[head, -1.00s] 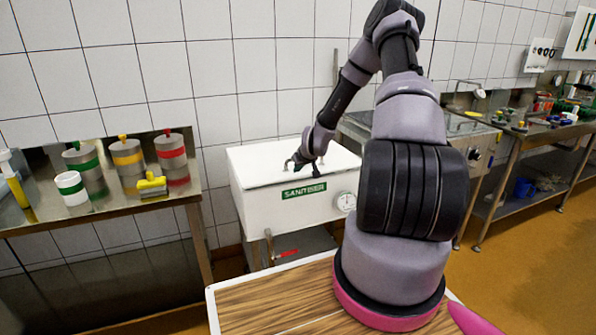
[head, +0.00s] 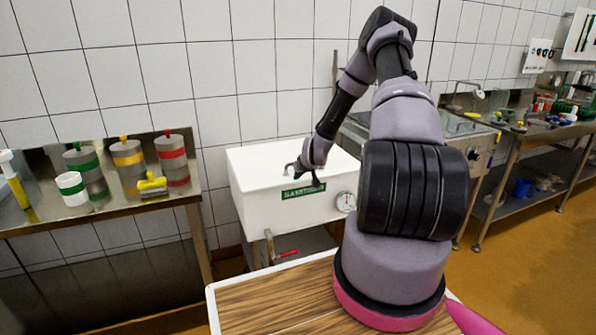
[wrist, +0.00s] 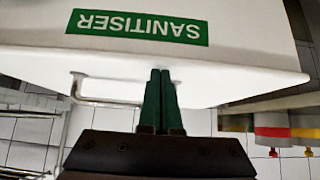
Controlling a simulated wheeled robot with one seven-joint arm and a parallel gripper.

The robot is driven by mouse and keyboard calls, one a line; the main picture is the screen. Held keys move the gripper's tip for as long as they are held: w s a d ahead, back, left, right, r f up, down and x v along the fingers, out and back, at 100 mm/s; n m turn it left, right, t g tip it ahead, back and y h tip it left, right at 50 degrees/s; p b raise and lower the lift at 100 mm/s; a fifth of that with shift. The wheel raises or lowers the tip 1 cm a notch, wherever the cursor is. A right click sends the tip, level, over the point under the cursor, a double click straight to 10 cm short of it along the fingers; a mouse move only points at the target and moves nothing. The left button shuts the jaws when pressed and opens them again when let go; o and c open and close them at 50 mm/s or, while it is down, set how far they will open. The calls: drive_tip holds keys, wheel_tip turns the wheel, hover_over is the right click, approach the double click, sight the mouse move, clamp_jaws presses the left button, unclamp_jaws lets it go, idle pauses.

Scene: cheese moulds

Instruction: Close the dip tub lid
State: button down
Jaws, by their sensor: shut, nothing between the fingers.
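The dip tub (head: 262,208) is a white box with a green SANITISER label (head: 290,193) on its front. Its top is covered by a flat white lid (head: 270,156), which looks level and down on the rim; I see no gap from here. My gripper (head: 317,183) is in front of the tub's upper front edge, beside the label and partly over it. In the wrist view the tub front appears upside down with its label (wrist: 137,27). My green fingertips (wrist: 160,78) are together and empty, overlapping the tub's edge. A grey metal bar handle (wrist: 76,88) shows beside them; contact cannot be told.
A round dial (head: 346,202) is on the tub's front right and a red-handled tap (head: 288,254) is below. A steel table (head: 120,205) with banded moulds stands left. A steel sink unit (head: 465,135) stands right. My wooden deck is in front.

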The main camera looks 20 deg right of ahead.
drive_tip(key=shift+s+f, duration=0.55)
drive_tip(key=shift+s, duration=0.05)
drive_tip(key=w+r+v, duration=0.1)
drive_tip(key=v, duration=0.9)
drive_tip(key=shift+s+r, duration=0.25)
drive_tip(key=shift+r, duration=0.05)
drive_tip(key=shift+w+d, duration=0.1)
